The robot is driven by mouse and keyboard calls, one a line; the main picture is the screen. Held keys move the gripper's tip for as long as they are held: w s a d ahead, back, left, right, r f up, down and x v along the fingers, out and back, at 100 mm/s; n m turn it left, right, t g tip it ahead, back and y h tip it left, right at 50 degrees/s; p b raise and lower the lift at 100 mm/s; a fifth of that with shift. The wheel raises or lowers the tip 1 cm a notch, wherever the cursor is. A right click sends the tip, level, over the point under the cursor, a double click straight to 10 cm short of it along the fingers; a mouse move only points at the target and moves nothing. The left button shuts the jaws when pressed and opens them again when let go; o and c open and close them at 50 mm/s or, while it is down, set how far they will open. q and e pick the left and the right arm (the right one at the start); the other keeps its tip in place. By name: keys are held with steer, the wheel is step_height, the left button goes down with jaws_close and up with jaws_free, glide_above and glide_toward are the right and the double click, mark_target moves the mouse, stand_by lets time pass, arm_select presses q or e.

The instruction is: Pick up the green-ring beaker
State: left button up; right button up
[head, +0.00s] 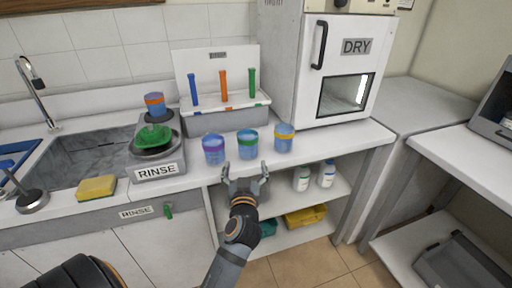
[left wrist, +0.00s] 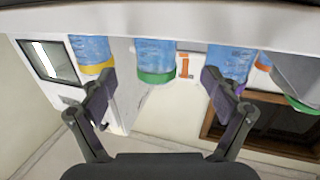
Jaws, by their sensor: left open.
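The green-ring beaker (head: 248,146) holds blue liquid and stands upright near the counter's front edge, between the purple-ring beaker (head: 213,151) and the yellow-ring beaker (head: 284,138). My left gripper (head: 246,170) is open and empty, just in front of the green-ring beaker and apart from it. In the left wrist view, which looks upside down, the green-ring beaker (left wrist: 155,58) shows between the open fingers, beyond their tips. The yellow-ring beaker (left wrist: 92,52) is behind the left finger and the purple-ring one (left wrist: 231,62) behind the right finger. My right gripper is not in view.
Behind the beakers stands a rack (head: 222,118) with blue, orange and green tubes. The DRY oven (head: 341,70) is at back right. The counter right of the beakers is clear.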

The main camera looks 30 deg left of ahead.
mark_target(248, 150)
arm_select(q)
steer(key=x, duration=0.3)
steer(key=p+x, duration=0.1)
steer(key=shift+w+a+r, duration=0.1)
steer(key=shift+w+r, duration=0.1)
steer(key=shift+r, duration=0.05)
steer(key=shift+w+a+f, duration=0.15)
steer(key=shift+w, duration=0.05)
steer(key=shift+w+a+r+p, duration=0.2)
steer(key=shift+w+r+p, duration=0.15)
steer(key=shift+w, duration=0.25)
steer(key=shift+w+a+r+p, duration=0.2)
steer(key=shift+w+p, duration=0.1)
steer(key=shift+w, duration=0.25)
steer(key=shift+w+a+f, duration=0.15)
steer(key=shift+w+a, duration=0.2)
steer(key=shift+w, duration=0.25)
steer(key=shift+w+a+f, duration=0.2)
steer(key=shift+w+a, duration=0.2)
steer(key=shift+w, duration=0.15)
steer(key=shift+s+d, duration=0.1)
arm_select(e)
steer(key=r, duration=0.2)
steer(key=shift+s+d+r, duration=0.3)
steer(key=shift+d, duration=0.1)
arm_select(q)
steer(key=c, duration=1.3)
